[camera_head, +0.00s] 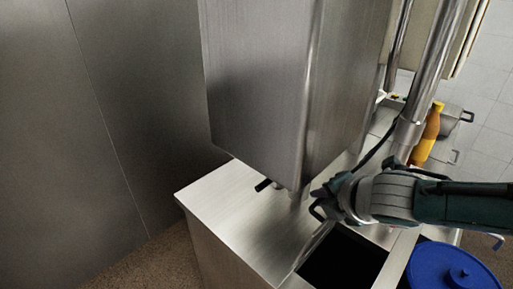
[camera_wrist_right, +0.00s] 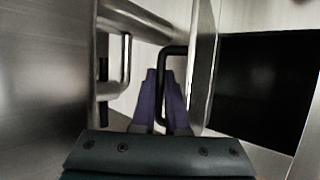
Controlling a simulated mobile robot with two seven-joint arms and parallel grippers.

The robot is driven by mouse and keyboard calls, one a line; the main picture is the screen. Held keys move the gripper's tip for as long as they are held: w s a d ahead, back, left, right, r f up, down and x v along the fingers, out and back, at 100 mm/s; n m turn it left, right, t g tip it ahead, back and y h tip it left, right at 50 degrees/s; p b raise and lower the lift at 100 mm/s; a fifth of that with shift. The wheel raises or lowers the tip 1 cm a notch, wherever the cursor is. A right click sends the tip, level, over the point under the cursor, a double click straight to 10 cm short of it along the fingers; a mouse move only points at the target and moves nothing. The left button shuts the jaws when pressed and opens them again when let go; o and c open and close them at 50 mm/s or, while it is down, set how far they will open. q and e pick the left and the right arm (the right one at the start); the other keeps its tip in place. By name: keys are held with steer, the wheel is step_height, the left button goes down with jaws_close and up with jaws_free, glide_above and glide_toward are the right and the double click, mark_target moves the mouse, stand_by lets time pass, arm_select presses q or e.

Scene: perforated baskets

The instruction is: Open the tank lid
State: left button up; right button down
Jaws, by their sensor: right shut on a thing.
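The tank's dark square opening (camera_head: 343,262) is in the steel counter, and it shows black in the right wrist view (camera_wrist_right: 262,85). The tank lid (camera_wrist_right: 205,65) is a thin metal panel, seen nearly edge-on and standing up beside the opening. In the head view the lid (camera_head: 314,246) is a narrow pale strip along the opening's left edge. My right gripper (camera_head: 320,207) is at the lid. In the wrist view its purple fingers (camera_wrist_right: 163,85) are shut on the black lid handle (camera_wrist_right: 166,48). My left gripper is not in view.
A large steel box (camera_head: 262,80) hangs above the counter (camera_head: 235,200), close to my right gripper. A blue round lid (camera_head: 425,265) is right of the opening. An orange bottle (camera_head: 427,140) and a metal pot (camera_head: 449,122) stand behind my right arm.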

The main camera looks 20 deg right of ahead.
steer(key=shift+f, duration=0.35)
steer(key=c, duration=1.2)
jaws_free()
steer(key=shift+s+r+p, duration=0.15)
steer(key=shift+r+p, duration=0.15)
steer(key=shift+r, duration=0.1)
steer(key=p+v, duration=0.3)
steer(key=v, duration=0.6)
steer(key=shift+r, duration=0.25)
steer(key=shift+s+a, duration=0.1)
steer(key=shift+s, duration=0.05)
